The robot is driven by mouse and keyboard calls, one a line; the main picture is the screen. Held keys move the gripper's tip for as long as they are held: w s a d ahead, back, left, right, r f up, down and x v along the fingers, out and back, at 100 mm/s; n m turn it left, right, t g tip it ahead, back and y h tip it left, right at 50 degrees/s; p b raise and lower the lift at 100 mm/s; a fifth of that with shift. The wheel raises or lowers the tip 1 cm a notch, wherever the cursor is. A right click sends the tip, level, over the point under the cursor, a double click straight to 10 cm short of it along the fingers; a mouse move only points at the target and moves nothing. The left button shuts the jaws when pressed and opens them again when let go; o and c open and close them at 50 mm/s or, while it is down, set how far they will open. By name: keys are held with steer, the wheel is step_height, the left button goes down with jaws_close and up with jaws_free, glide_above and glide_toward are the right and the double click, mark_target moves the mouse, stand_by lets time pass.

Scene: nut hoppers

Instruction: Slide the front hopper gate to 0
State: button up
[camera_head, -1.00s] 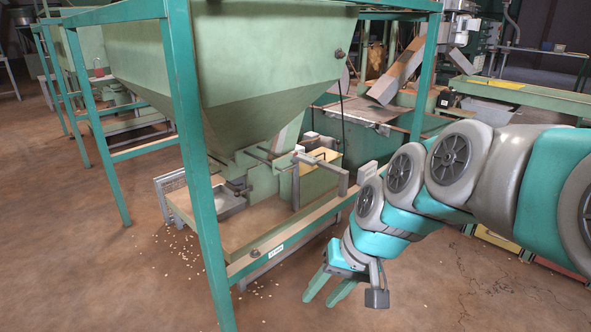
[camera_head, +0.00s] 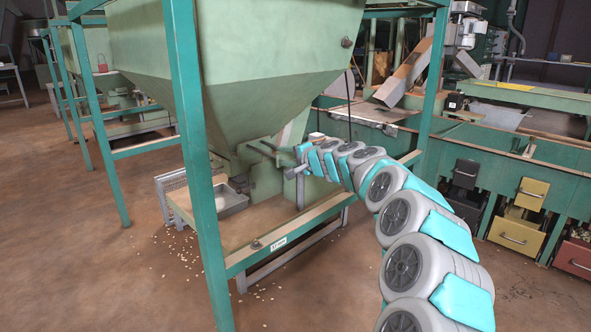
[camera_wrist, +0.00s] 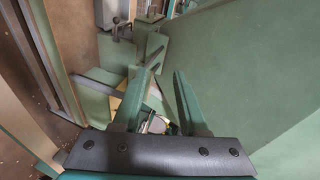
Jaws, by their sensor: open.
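The front hopper (camera_head: 240,70) is a large pale green bin with a sloping funnel in a teal frame. Its gate hardware (camera_head: 262,175), green plates and grey bars, sits under the funnel mouth and is partly hidden by my arm. My gripper (camera_wrist: 163,78) is open, its two green fingers pointing toward the gate hardware (camera_wrist: 150,48) in the wrist view. I see nothing held between the fingers. A grey bar (camera_wrist: 95,86) lies left of the fingers. In the head view the fingers are hard to make out beside the funnel. No gate scale mark is readable.
A teal frame post (camera_head: 200,170) stands in front of the hopper. A tray shelf (camera_head: 240,222) lies below the gate. The large sloping green hopper wall (camera_wrist: 240,60) is close on the right in the wrist view. Open floor (camera_head: 90,260) lies at left.

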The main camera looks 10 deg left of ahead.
steer(key=w+d+f+m+t+h+b, duration=0.2)
steer(key=w+d+f+m+t, duration=0.15)
steer(key=w+f, duration=0.35)
steer(key=shift+g+h, duration=0.3)
steer(key=shift+g, duration=0.05)
steer(key=shift+w+a+f+p, duration=0.1)
steer(key=shift+w+a+p, duration=0.4)
steer(key=shift+w, duration=0.8)
steer(key=shift+w+a+r+p, duration=0.1)
steer(key=shift+w+a+p, duration=0.3)
steer(key=shift+w, duration=0.85)
steer(key=shift+w+a+f+p, duration=0.1)
steer(key=shift+w+a+p, duration=0.4)
steer(key=shift+w, duration=0.8)
steer(key=shift+d, duration=0.1)
steer(key=shift+c, duration=0.4)
jaws_close()
